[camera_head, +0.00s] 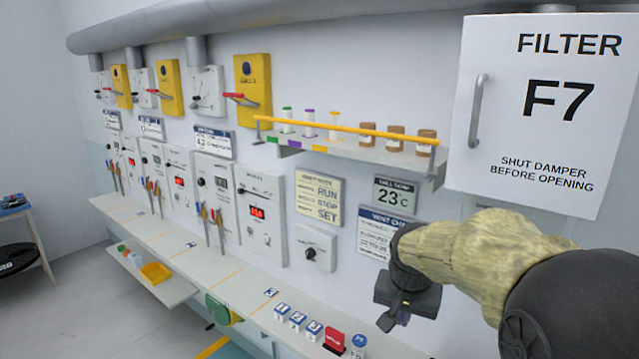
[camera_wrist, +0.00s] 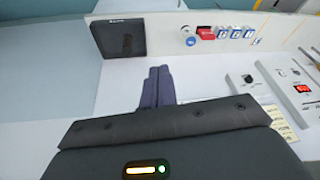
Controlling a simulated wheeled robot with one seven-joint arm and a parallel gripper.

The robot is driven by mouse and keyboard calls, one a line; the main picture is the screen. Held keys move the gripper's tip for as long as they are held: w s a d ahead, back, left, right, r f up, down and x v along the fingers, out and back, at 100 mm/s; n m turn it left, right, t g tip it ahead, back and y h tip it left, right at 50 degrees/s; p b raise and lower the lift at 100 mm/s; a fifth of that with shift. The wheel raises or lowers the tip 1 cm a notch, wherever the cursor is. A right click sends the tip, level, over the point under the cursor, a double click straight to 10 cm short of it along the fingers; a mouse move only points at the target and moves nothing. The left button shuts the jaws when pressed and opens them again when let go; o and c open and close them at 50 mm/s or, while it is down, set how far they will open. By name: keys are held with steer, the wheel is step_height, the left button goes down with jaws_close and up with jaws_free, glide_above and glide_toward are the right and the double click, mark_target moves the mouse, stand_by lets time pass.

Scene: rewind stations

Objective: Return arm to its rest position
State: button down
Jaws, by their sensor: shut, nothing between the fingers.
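My gripper (camera_head: 392,321) hangs at the lower right in the head view, at the end of my arm with its yellowish sleeve. It is in front of the wall panels and near the right end of the long white bench (camera_head: 170,243). In the wrist view the dark purple fingers (camera_wrist: 157,86) are together, with nothing between them. The fingertips touch nothing that I can see. The arm hides part of the wall and the bench's right end.
Small blue-and-white blocks (camera_head: 298,319), a red block (camera_head: 334,341) and a white cylinder (camera_head: 358,345) stand on the bench left of my gripper. A shelf with a yellow rail (camera_head: 345,128) and the filter F7 door (camera_head: 540,105) are above. A dark square (camera_wrist: 118,38) shows in the wrist view.

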steer(key=s+f+n+g+y+b, duration=0.1)
steer(key=s+f+n, duration=0.3)
steer(key=s+f, duration=0.9)
steer(key=shift+s+a+f+n+b, duration=0.3)
steer(key=shift+s+a+f+b, duration=0.1)
steer(key=shift+s, duration=0.45)
steer(key=shift+d, duration=0.1)
